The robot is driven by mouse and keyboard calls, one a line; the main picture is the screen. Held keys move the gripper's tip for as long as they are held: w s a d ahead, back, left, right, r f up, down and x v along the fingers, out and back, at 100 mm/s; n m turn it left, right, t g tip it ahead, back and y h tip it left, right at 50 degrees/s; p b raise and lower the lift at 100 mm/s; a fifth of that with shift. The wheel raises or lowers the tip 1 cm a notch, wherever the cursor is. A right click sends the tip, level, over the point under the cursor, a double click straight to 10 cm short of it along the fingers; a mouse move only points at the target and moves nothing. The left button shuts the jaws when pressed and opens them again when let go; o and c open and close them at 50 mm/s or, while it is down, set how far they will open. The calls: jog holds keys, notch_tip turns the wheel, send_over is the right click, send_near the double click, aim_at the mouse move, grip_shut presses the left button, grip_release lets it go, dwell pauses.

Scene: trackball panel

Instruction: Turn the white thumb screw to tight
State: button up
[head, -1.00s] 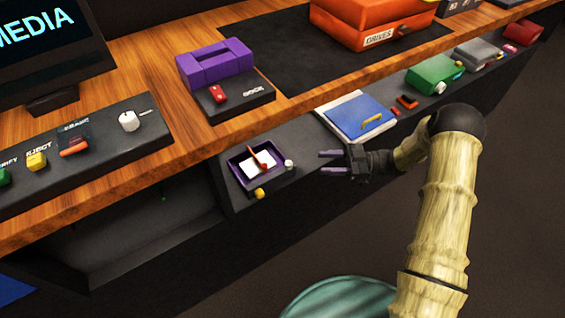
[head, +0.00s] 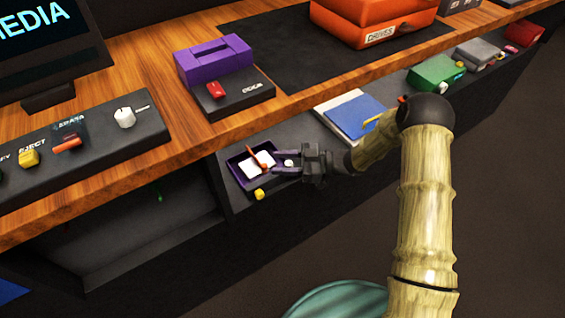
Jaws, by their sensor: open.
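The small white thumb screw (head: 289,163) stands on the dark lower shelf, just right of a purple tray (head: 237,172). My gripper (head: 275,163) is open, with its two purple fingers pointing left. In the head view the screw shows between the fingers. I cannot tell whether either finger touches it or whether the fingers are level with it. The fingertips reach over or beside the tray's right edge. The screw's markings are too small to read.
A yellow knob (head: 259,194) sits in front of the tray. An orange lever (head: 257,158) rises from the tray. The wooden desk edge (head: 270,118) lies above and behind. A larger white knob (head: 124,117) is on the desk console.

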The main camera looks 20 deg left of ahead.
grip_shut()
jog(key=shift+r+m+t+p, duration=0.1)
jog(key=shift+m+t+p, duration=0.3)
jog(key=shift+t, duration=0.2)
jog(key=shift+w+m+t+y+p, duration=0.15)
jog(key=shift+m+t+y+p, duration=0.2)
jog(key=shift+m+t, duration=0.4)
jog(key=m+t, duration=0.1)
jog(key=t, duration=0.1)
jog(key=m+t+p, duration=0.1)
jog(key=t, duration=0.1)
jog(key=m+t, duration=0.2)
jog(key=shift+w+t+p, duration=0.25)
jog(key=shift+p, duration=0.15)
jog(key=m+t, duration=0.1)
jog(key=m+t+h, duration=0.1)
jog(key=t, duration=0.1)
jog(key=m+t+h, duration=0.1)
jog(key=t, duration=0.1)
jog(key=shift+w+d+h+p, duration=0.1)
jog(key=shift+w+h+p, duration=0.15)
jog(key=shift+p, duration=0.1)
jog(key=shift+w+d+m+t+h+p, duration=0.1)
jog(key=shift+w+m+t+h+p, duration=0.1)
jog(key=shift+m+t+h, duration=0.65)
jog(key=shift+w+d+m+t+h+p, duration=0.15)
jog(key=shift+m+t+h, duration=0.4)
jog(key=shift+m+t, duration=0.45)
